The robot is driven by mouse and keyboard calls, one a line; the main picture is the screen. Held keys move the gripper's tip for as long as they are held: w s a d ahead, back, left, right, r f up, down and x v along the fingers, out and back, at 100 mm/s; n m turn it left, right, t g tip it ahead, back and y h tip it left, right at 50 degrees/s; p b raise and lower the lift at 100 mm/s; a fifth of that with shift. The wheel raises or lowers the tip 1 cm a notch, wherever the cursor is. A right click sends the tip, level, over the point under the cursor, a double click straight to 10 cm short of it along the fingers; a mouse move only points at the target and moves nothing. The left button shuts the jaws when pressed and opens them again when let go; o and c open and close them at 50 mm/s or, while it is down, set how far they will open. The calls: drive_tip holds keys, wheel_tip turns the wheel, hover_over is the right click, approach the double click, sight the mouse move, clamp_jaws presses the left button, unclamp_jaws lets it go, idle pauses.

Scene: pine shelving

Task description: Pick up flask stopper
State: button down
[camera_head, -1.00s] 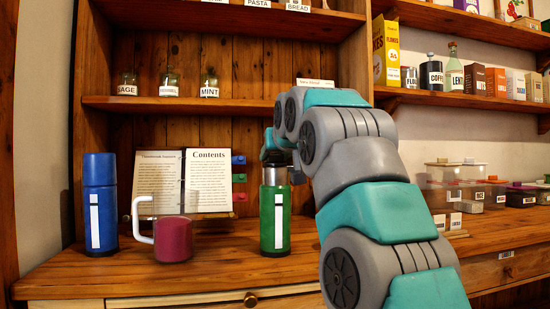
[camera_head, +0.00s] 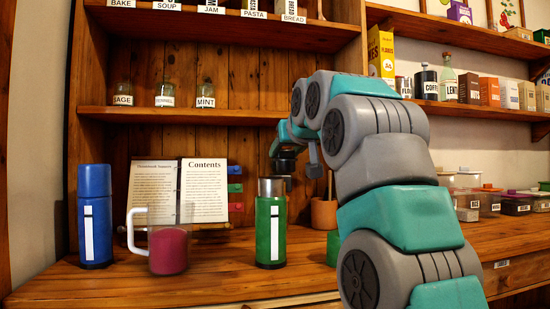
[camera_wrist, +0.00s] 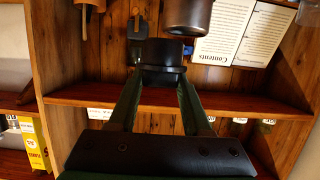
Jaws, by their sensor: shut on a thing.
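A green flask (camera_head: 270,232) with a white stripe stands upright on the wooden counter, its bare metal neck (camera_head: 271,187) on top. In the wrist view the metal neck (camera_wrist: 187,16) shows at the top. My gripper (camera_wrist: 160,82) is shut on a small black stopper (camera_wrist: 162,55), held between the two fingertips. In the head view my gripper (camera_head: 285,165) is just above and right of the flask's neck, apart from it; the stopper is hard to tell from the dark fingers there.
A blue flask (camera_head: 95,225) and a clear mug with dark red contents (camera_head: 168,250) stand left. An open book (camera_head: 204,190) is behind. A green piece (camera_head: 333,247), partly hidden by my arm, and a terracotta pot (camera_head: 323,213) are right. A shelf (camera_head: 190,116) with jars runs above.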

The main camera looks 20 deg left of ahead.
drive_tip(key=s+d+r+b, duration=0.1)
drive_tip(key=s+d, duration=0.3)
drive_tip(key=d, duration=0.7)
wheel_tip(320, 180, up, 5)
drive_tip(key=p, duration=0.4)
drive_tip(key=shift+w+d+r, duration=0.1)
drive_tip(key=shift+d, duration=0.05)
